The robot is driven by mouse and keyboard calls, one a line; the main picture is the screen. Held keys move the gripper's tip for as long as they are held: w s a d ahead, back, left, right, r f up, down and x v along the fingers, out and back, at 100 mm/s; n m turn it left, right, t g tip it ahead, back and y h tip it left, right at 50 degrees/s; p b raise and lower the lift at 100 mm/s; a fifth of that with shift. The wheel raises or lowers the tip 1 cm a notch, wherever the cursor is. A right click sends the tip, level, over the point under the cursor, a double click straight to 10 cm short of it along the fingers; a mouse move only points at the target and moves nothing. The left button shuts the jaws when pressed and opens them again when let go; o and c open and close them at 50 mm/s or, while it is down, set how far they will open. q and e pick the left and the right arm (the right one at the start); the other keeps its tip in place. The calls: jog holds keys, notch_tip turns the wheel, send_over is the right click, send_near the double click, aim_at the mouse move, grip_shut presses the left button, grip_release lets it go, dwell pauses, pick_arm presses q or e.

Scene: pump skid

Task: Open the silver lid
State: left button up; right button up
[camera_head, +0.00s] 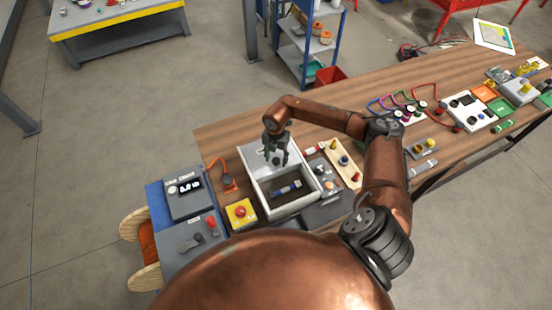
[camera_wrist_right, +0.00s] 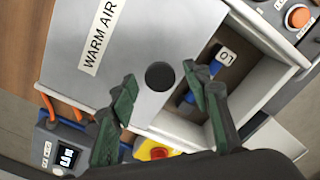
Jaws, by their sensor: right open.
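The silver lid (camera_wrist_right: 120,45) carries a "WARM AIR" label and a round dark knob or hole (camera_wrist_right: 160,76). In the head view the lid (camera_head: 254,157) lies over the back part of a white-walled box (camera_head: 298,204). The front part of the box is uncovered, and a blue item (camera_head: 288,188) shows inside. I cannot tell whether the lid is tilted or slid back. My right gripper (camera_head: 277,160) is over the lid, open and empty. In the wrist view its fingertips (camera_wrist_right: 160,86) are on either side of the dark round spot; contact is unclear. My left gripper is out of view.
A yellow-based red button (camera_head: 240,212) and grey-blue control units (camera_head: 187,190) stand left of the box. A wooden block with coloured knobs (camera_head: 340,162) stands to the right. An orange-handled device (camera_head: 225,180) is close behind on the left. The table's back middle is mostly clear.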

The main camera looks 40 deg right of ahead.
notch_tip(320, 180, up, 12)
dwell(0.6)
jog(key=shift+a, duration=0.1)
dwell(0.4)
